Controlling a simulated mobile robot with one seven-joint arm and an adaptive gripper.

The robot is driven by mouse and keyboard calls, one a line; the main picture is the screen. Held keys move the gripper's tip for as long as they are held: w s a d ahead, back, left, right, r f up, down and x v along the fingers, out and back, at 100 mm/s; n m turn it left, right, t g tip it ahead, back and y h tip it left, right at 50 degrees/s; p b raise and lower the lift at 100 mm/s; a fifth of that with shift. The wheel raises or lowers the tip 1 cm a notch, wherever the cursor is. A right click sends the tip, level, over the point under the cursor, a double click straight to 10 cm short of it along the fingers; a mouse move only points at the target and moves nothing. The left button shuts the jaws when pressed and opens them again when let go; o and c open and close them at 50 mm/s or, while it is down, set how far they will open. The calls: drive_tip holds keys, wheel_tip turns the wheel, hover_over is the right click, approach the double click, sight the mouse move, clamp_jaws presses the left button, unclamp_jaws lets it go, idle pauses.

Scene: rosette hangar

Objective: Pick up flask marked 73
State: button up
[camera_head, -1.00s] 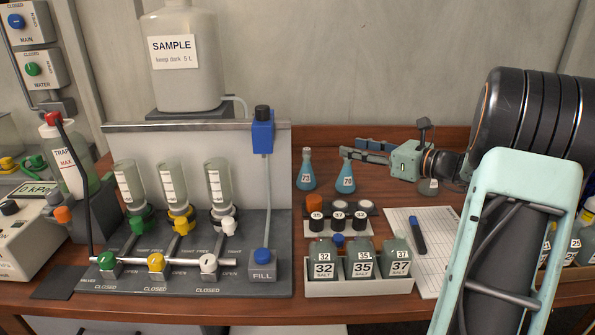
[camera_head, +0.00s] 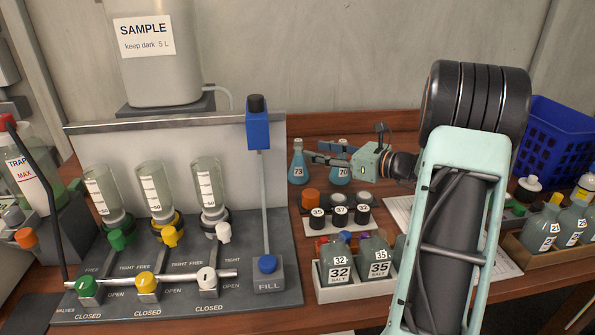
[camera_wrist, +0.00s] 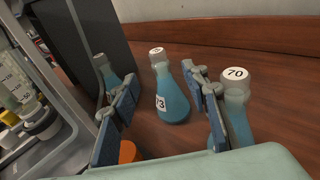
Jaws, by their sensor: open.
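The flask marked 73 (camera_wrist: 172,95) is a conical flask with blue liquid and a white cap. It stands upright on the brown bench in the wrist view, in the gap between the fingers. In the head view it is the left blue flask (camera_head: 298,165). My gripper (camera_wrist: 160,75) is open, with one blue-padded finger on each side of this flask; contact cannot be told. In the head view my gripper (camera_head: 312,156) reaches in from the right. The flask marked 70 (camera_wrist: 236,115) stands just outside the right finger. Another blue flask shape (camera_wrist: 107,72) is partly hidden behind the left finger.
A valve stand (camera_head: 180,308) with a tall grey back panel stands left of the flasks. In front are a rack of small capped jars (camera_head: 340,216) and a tray of salt bottles (camera_head: 365,290). A blue basket (camera_head: 560,140) stands at the right.

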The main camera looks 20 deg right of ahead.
sight(298, 150)
drive_tip(key=shift+f+b+x, duration=0.2)
drive_tip(key=shift+f+x, duration=0.05)
drive_tip(key=shift+x, duration=1.7)
drive_tip(key=shift+f+b+x, duration=0.2)
drive_tip(key=shift+x, duration=1.75)
drive_tip(key=shift+s+d, duration=0.1)
drive_tip(key=shift+c, duration=0.7)
clamp_jaws()
